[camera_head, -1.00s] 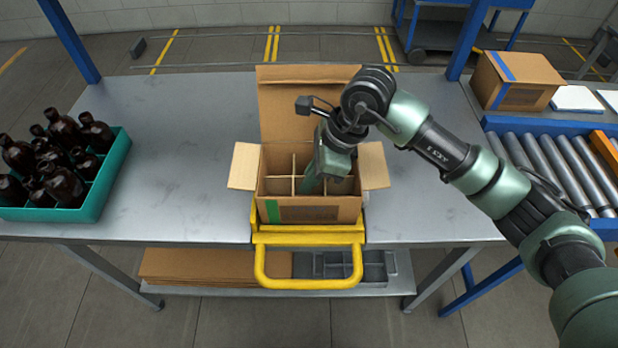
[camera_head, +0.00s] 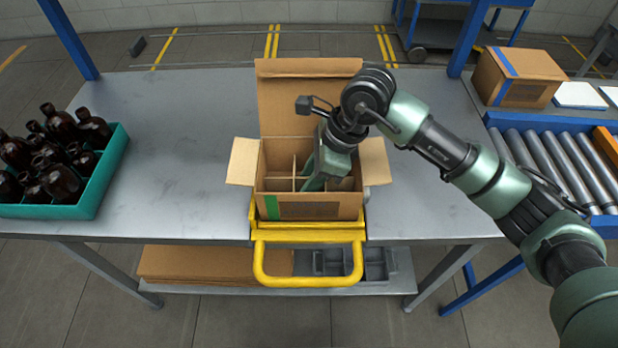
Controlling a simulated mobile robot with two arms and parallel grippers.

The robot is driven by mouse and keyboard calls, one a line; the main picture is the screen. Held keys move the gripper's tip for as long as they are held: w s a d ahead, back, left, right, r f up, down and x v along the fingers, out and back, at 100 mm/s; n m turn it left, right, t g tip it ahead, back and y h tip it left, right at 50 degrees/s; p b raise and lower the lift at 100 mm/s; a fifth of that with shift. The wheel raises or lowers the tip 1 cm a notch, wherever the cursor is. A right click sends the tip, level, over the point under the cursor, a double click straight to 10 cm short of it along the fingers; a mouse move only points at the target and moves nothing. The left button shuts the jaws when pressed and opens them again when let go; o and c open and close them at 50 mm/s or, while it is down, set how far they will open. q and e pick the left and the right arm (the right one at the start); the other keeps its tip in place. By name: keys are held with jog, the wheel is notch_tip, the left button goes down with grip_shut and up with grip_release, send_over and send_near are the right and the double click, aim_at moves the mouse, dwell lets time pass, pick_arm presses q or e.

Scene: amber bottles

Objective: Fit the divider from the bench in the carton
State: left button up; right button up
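The open carton (camera_head: 310,210) stands in a yellow frame at the front edge of the bench, its flaps spread. The cardboard divider (camera_head: 281,184) is inside the carton and forms several cells. My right gripper (camera_head: 312,184) reaches down into the carton at the divider's middle. Its fingertips are partly hidden by its own body and the divider, so I cannot tell whether it grips the divider. My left gripper is not in view.
A teal crate (camera_head: 112,172) of amber bottles (camera_head: 62,182) stands on the bench at the left. A roller conveyor (camera_head: 545,165) with a closed carton (camera_head: 515,78) behind it is at the right. Flat cardboard (camera_head: 205,262) and grey trays (camera_head: 375,262) lie on the lower shelf. The bench left of the carton is clear.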

jog(key=shift+r, duration=0.1)
jog(key=b+v, duration=0.1)
jog(key=v, duration=0.6)
jog(key=shift+d+r, duration=0.2)
jog(key=shift+r, duration=0.05)
jog(key=shift+r, duration=0.1)
